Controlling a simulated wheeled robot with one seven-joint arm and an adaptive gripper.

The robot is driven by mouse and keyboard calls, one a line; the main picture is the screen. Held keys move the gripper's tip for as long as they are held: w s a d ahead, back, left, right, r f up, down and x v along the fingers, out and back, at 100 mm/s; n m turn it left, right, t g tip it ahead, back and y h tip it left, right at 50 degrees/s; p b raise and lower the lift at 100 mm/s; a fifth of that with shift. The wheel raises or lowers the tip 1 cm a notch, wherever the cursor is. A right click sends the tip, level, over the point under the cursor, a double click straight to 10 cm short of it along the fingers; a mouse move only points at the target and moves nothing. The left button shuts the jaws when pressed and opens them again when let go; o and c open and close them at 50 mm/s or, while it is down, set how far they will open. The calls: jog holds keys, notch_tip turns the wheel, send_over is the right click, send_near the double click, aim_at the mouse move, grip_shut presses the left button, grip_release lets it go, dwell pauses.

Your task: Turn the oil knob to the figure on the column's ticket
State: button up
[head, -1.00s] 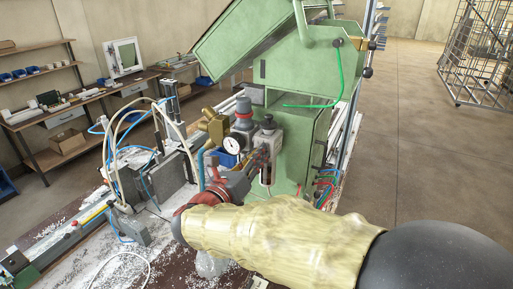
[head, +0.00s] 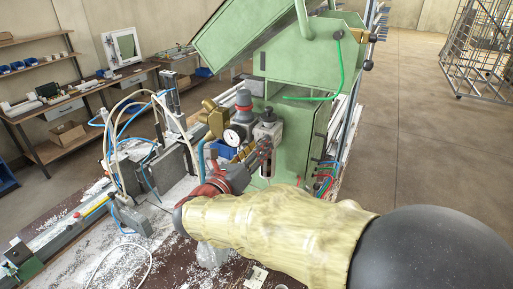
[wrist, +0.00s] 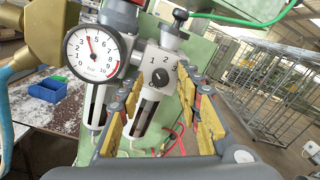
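The oil knob (wrist: 160,77) is a small dark round knob on a pale block, with figures 1, 2 and 3 around its upper side; its pointer setting is too small to read surely. The block (head: 267,131) stands on the green machine's front in the head view. My gripper (wrist: 164,92) is open, its yellow-padded fingers left and right of the knob, with nothing visible between the pads. In the head view my gripper (head: 262,150) is just in front of the block and hides its lower part. I cannot make out the column's ticket.
A pressure gauge (wrist: 92,52) with a red needle is left of the knob. A brass fitting (head: 215,119) and a blue hose lie further left. The green machine (head: 296,135) stands behind. Looped hoses (head: 117,130) rise over the swarf-strewn bench. Open floor (head: 425,150) lies right.

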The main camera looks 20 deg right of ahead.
jog(key=v, duration=1.2)
jog(key=shift+f, duration=0.1)
dwell(0.4)
